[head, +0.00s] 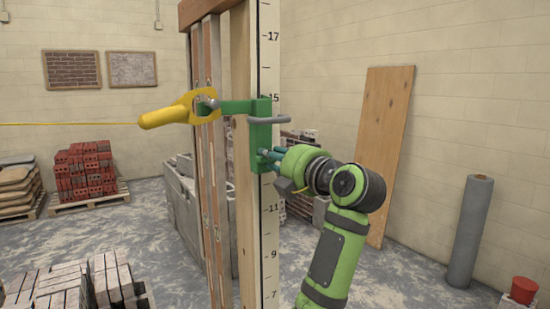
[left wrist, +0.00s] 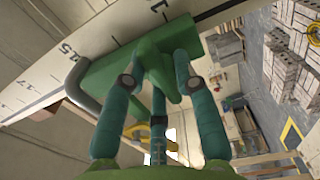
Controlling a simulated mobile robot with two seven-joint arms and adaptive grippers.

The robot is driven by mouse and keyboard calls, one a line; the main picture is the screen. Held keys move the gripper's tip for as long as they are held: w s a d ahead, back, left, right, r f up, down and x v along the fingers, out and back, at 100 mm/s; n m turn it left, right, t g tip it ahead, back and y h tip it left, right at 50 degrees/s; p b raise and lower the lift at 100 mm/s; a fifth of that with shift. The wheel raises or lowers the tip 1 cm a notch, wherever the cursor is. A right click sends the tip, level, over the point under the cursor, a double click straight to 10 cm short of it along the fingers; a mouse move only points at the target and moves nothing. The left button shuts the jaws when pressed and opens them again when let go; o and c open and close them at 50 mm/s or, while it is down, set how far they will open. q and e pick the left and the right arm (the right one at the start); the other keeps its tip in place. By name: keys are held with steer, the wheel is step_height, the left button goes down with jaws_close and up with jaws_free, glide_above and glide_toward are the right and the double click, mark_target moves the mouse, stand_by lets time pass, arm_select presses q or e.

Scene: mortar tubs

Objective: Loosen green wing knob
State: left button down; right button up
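The green wing knob (left wrist: 160,72) sits on the green clamp bracket, which shows in the head view (head: 261,130) and the left wrist view (left wrist: 100,75). The clamp is on a white numbered pole (head: 268,225) with a grey bent bar (head: 270,120) beside it. My left gripper (head: 266,157) is at the clamp's lower end. In the left wrist view its teal fingers (left wrist: 159,75) converge around the knob, close against its sides. The knob is hidden in the head view. My right gripper is not in view.
A yellow line holder (head: 165,112) with a taut yellow string (head: 70,124) hangs on the clamp's left side. Wooden posts (head: 212,170) stand beside the pole. A board (head: 385,150) leans on the wall; a grey roll (head: 470,230) and red bucket (head: 523,290) stand right.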

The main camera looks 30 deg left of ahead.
arm_select(q)
steer(key=shift+f, duration=0.3)
steer(key=n+b, duration=0.2)
steer(key=shift+f+n, duration=0.2)
steer(key=shift+n, duration=0.2)
steer(key=n+b, duration=0.3)
steer(key=n, duration=0.2)
steer(key=shift+b, duration=0.4)
steer(key=n+b, duration=0.2)
steer(key=n, duration=0.2)
steer(key=shift+s+r+n, duration=0.1)
steer(key=shift+n, duration=0.3)
steer(key=n+b, duration=0.1)
steer(key=n, duration=0.1)
steer(key=r+n+b, duration=0.1)
steer(key=n, duration=0.2)
steer(key=shift+s+n, duration=0.1)
steer(key=shift+n, duration=0.2)
steer(key=c, duration=1)
jaws_free()
steer(key=shift+c, duration=0.2)
steer(key=shift+w+f, duration=0.1)
steer(key=shift+w, duration=0.1)
